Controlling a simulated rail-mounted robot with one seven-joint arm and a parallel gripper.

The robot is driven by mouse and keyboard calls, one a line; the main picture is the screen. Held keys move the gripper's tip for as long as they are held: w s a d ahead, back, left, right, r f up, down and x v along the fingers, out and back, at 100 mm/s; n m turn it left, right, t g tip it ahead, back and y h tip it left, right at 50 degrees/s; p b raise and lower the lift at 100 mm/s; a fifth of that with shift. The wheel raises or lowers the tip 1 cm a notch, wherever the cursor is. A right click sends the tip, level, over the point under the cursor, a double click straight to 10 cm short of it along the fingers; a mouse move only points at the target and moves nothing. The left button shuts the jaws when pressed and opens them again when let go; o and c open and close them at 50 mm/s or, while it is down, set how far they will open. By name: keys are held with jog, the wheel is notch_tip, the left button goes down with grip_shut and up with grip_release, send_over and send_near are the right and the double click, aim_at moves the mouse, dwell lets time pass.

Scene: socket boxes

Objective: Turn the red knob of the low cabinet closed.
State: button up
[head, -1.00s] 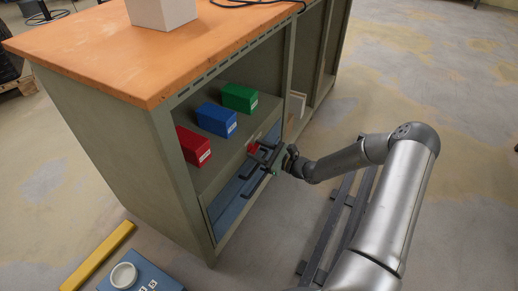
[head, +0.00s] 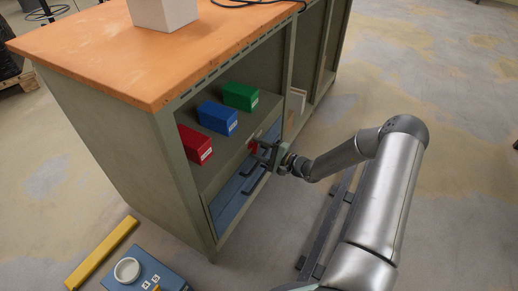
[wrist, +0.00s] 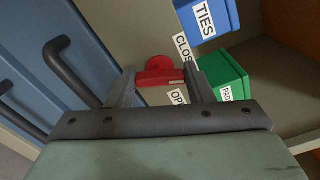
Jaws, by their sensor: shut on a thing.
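The red knob (wrist: 160,70) shows in the wrist view between the two fingers of my gripper (wrist: 158,82). The fingers are shut on the knob, one on each side. A label beginning "CLOS" stands above right of the knob and one beginning "OP" below it; both are partly hidden. In the head view the knob (head: 253,147) is a small red patch just beyond my gripper (head: 262,154). It sits at the lower part of the cabinet (head: 140,158), above blue drawer fronts (head: 236,196).
Red (head: 195,144), blue (head: 217,118) and green (head: 239,96) boxes sit on the shelf above. In the wrist view the blue (wrist: 208,18) and green (wrist: 222,75) boxes are close to the right finger. Dark bar handles (wrist: 72,75) stand out at left.

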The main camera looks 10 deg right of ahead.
jog(key=shift+f+n, duration=0.15)
jog(key=shift+n, duration=2.05)
jog(key=o, duration=1)
jog(key=shift+d, duration=0.1)
jog(key=p+v, duration=0.3)
jog(key=v, duration=1.4)
jog(key=shift+s+p, duration=0.2)
jog(key=shift+p, duration=0.15)
jog(key=shift+d, duration=0.1)
